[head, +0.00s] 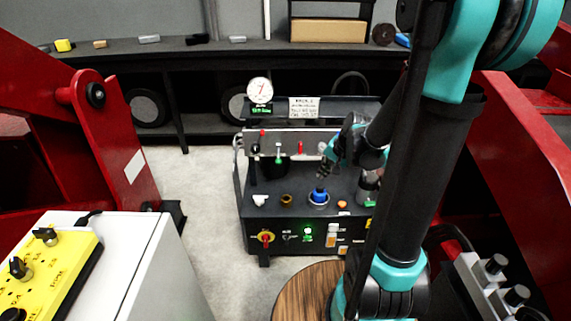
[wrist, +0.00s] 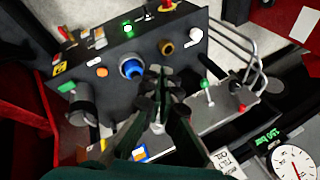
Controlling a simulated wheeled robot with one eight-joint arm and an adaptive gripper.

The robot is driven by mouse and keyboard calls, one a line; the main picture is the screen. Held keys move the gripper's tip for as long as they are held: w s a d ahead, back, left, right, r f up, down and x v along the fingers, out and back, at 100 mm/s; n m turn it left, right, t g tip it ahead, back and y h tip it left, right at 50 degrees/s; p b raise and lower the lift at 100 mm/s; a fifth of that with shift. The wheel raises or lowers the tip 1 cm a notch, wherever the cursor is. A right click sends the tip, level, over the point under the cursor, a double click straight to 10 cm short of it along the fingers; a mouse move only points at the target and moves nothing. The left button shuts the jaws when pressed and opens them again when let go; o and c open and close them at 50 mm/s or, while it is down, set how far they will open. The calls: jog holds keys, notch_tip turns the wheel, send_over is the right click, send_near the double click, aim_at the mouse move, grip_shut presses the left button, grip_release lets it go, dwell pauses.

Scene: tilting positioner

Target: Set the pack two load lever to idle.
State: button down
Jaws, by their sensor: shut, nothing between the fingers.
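The dark power unit (head: 275,222) stands on the floor in the middle of the head view. Its rear grey bar carries a green-knobbed lever (head: 279,148), a red-knobbed lever (head: 262,134) and a red handle (head: 300,148). I cannot read which is the pack two load lever. In the wrist view the green-knobbed lever (wrist: 206,85) and red-knobbed lever (wrist: 240,107) are right of my gripper (wrist: 160,88). My gripper is shut and empty, above the unit. It also shows in the head view (head: 326,160), partly hidden by my arm, which hides the unit's right side.
A blue round fitting (head: 319,196) and a brass one (head: 287,200) stand on the unit's top. A pressure gauge (head: 260,90) rises behind. Red machine frames (head: 115,140) flank the unit. A yellow control box (head: 50,268) is at the front left. Pale floor is clear left of the unit.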

jog(key=w+a+f+m+y, duration=0.2)
jog(key=w+f+m, duration=0.2)
jog(key=w, duration=0.8)
jog(key=w+a+f+m+y, duration=0.1)
jog(key=w+f+m+y, duration=0.2)
jog(key=w+f+m, duration=0.2)
jog(key=w+f, duration=0.3)
jog(key=w, duration=0.4)
jog(key=shift+a+m+t, duration=0.3)
jog(key=shift+a, duration=0.05)
jog(key=w+a+f, duration=0.1)
jog(key=a+f, duration=0.2)
jog(key=a, duration=0.5)
jog(key=shift+w+a, duration=0.35)
jog(key=shift+w, duration=0.05)
